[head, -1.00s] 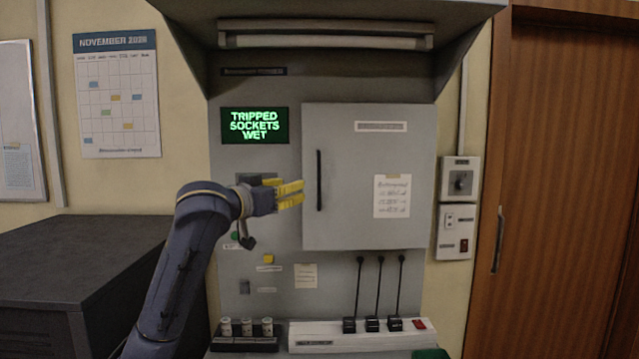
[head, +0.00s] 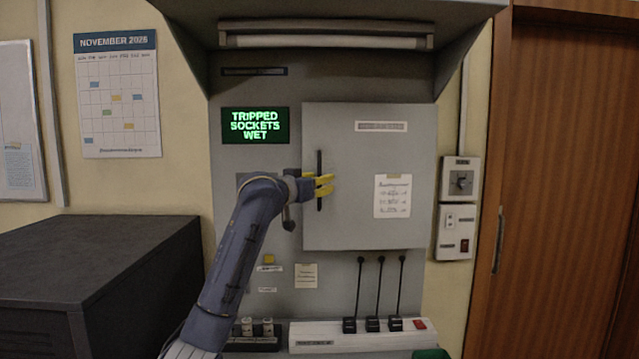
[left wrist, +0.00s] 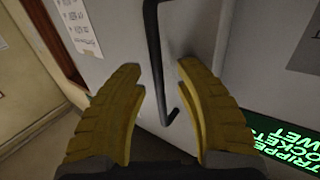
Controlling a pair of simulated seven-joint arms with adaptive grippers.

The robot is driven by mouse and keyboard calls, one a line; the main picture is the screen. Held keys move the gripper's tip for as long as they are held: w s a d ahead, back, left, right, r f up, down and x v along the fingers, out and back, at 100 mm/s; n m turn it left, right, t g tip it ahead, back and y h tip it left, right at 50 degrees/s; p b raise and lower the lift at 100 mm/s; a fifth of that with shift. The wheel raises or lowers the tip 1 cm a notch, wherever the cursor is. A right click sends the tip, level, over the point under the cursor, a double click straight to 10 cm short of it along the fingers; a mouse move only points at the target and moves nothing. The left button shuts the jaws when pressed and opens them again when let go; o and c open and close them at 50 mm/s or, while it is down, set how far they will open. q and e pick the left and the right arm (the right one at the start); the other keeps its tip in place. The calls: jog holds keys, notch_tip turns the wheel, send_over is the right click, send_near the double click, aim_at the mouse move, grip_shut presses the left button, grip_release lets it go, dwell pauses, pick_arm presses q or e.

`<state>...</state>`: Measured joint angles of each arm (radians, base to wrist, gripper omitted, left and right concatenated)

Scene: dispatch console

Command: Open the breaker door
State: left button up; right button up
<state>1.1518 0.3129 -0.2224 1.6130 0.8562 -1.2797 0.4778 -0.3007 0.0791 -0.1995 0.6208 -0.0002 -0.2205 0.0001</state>
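The breaker door (head: 350,220) is a grey panel that sits closed on the console, with a black vertical bar handle (head: 319,165) near its left edge. My left gripper (head: 326,186) is in front of the handle, its yellow fingers pointing right. In the left wrist view the fingers (left wrist: 160,95) are spread apart, and the black handle (left wrist: 155,50) runs between them without visible contact on either side. The door face (left wrist: 120,65) also shows in that view. My right gripper is in neither view.
A green-lettered screen (head: 255,125) is left of the door. Below are a white power strip (head: 320,335) with black plugs (head: 372,324) and cords. A dark cabinet (head: 100,250) stands at left. Switch boxes (head: 460,180) and a wooden door (head: 570,180) are at right.

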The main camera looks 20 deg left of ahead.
pick_arm(q)
jog(key=shift+w, duration=0.1)
jog(key=shift+c, duration=0.3)
grip_shut()
